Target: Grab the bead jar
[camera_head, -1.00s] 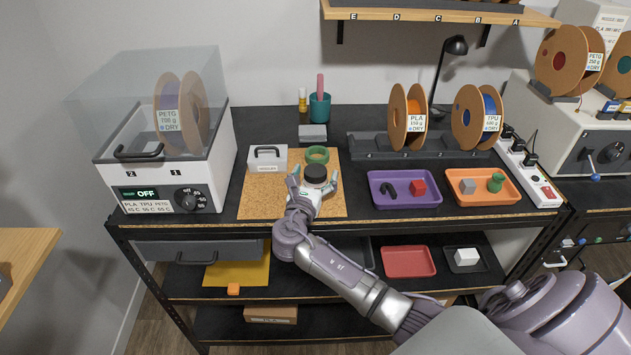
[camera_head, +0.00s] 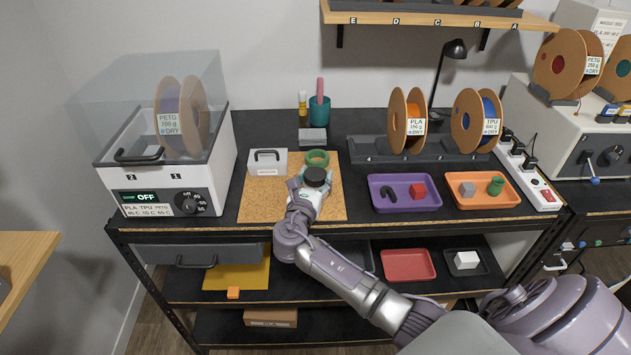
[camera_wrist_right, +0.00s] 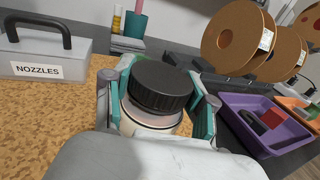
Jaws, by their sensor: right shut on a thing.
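The bead jar (camera_head: 316,177) has a black ribbed lid and a pale body. It stands upright over the cork mat (camera_head: 262,200) on the bench. My right gripper (camera_head: 310,186) is shut on the jar, with one finger on each side of it. In the right wrist view the jar's black lid (camera_wrist_right: 160,86) rises between the green-padded fingers, and the lower part of the jar is hidden by the gripper. I cannot tell whether its base touches the mat. My left gripper is not in view.
A green ring (camera_head: 317,158) lies just behind the jar. A grey nozzles box (camera_head: 267,163) stands left of it. A purple tray (camera_head: 405,204) and an orange tray (camera_head: 482,201) lie to the right. The filament dryer (camera_head: 160,180) stands at the left. The front of the mat is clear.

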